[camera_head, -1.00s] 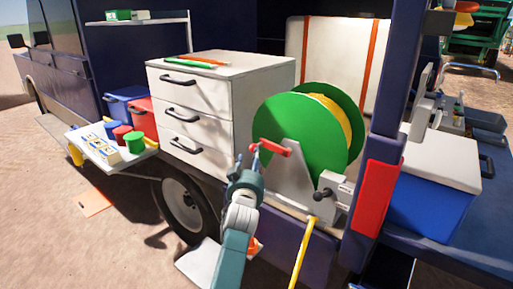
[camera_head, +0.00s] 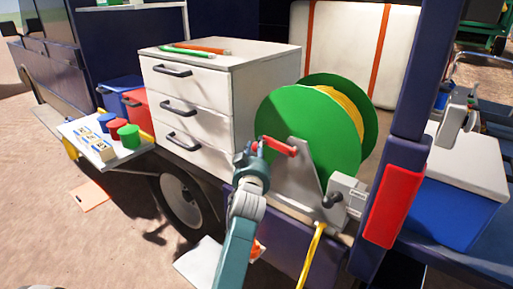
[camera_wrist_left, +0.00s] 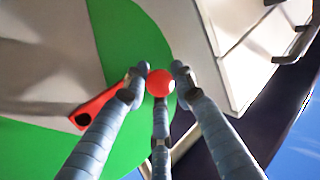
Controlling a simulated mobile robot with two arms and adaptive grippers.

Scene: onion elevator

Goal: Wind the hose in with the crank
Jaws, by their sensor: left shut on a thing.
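A green hose reel (camera_head: 295,130) with yellow hose (camera_head: 346,103) wound on it stands on the vehicle's deck. A length of the hose hangs down in front of the deck edge (camera_head: 311,255). A red crank (camera_head: 282,147) sits on the reel's near side. My left gripper (camera_head: 254,150) is at the crank's outer end. In the left wrist view the round red handle end (camera_wrist_left: 160,83) sits between the fingers, which are shut on it, and the red crank arm (camera_wrist_left: 97,110) reaches to the left. My right gripper is not in view.
A grey bracket (camera_head: 300,185) and a small box with a black knob (camera_head: 343,197) stand beside the reel. A white drawer cabinet (camera_head: 190,120) is close on the left. A red panel post (camera_head: 393,208) and a blue box (camera_head: 450,200) are on the right.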

